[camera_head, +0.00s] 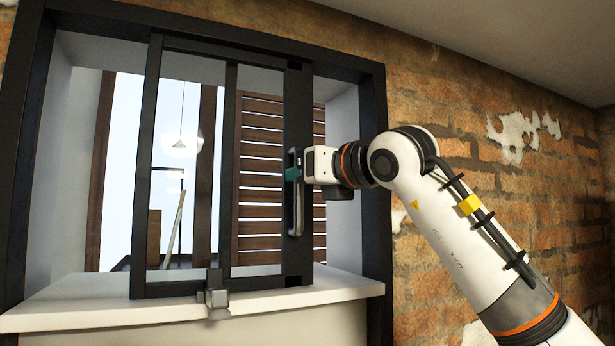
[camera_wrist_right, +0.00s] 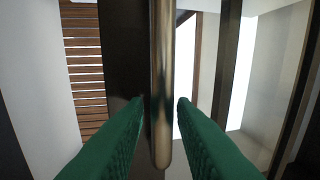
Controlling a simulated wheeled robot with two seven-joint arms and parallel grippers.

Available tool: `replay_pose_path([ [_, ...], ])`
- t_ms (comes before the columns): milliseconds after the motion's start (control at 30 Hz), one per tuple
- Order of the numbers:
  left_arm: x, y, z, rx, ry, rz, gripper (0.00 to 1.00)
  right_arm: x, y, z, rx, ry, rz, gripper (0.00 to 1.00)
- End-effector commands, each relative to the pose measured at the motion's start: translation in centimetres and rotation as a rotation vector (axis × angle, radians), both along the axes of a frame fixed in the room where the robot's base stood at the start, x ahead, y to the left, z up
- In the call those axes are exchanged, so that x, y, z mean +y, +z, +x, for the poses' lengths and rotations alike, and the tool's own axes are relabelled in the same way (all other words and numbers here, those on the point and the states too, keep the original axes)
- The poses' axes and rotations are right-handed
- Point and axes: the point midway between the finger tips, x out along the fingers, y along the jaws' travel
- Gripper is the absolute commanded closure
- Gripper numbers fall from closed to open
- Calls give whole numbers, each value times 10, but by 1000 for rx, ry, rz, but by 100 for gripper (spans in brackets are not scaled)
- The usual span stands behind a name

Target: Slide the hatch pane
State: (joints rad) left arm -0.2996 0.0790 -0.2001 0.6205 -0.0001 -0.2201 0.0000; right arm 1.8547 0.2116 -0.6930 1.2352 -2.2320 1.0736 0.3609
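The hatch pane (camera_head: 299,100) is a black-framed panel standing upright in the wall opening, with open space on both sides of it. Its upright metal handle (camera_head: 298,215) is on its right stile and also shows in the right wrist view (camera_wrist_right: 162,60). My right gripper (camera_head: 292,174) is at the handle, reaching in from the right. In the wrist view its green fingers (camera_wrist_right: 161,102) are on either side of the bar, with a narrow gap seen on each side, so it looks open around the handle. My left gripper is out of view.
A grey metal block (camera_head: 217,297) sits at the pane's lower edge, on the front of the white sill (camera_head: 340,287). A black outer frame (camera_head: 374,110) surrounds the opening. Brick wall (camera_head: 440,90) lies to the right. Behind are wooden slats (camera_head: 262,150) and a hanging lamp (camera_head: 180,143).

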Motion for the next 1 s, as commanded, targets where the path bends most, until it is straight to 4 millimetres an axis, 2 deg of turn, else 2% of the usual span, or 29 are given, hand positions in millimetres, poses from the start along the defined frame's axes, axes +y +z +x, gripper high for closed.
replay_pose_path([
  [67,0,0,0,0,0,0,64,0,0,0,0,0,0,64],
  [333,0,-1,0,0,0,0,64,-1,0,0,0,0,0,64],
  [467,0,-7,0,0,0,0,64,-6,-2,-8,-3,0,1,64],
  [733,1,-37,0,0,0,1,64,-36,-5,-52,-6,-1,0,64],
  [1000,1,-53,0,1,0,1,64,-61,-2,-90,-2,-1,0,64],
])
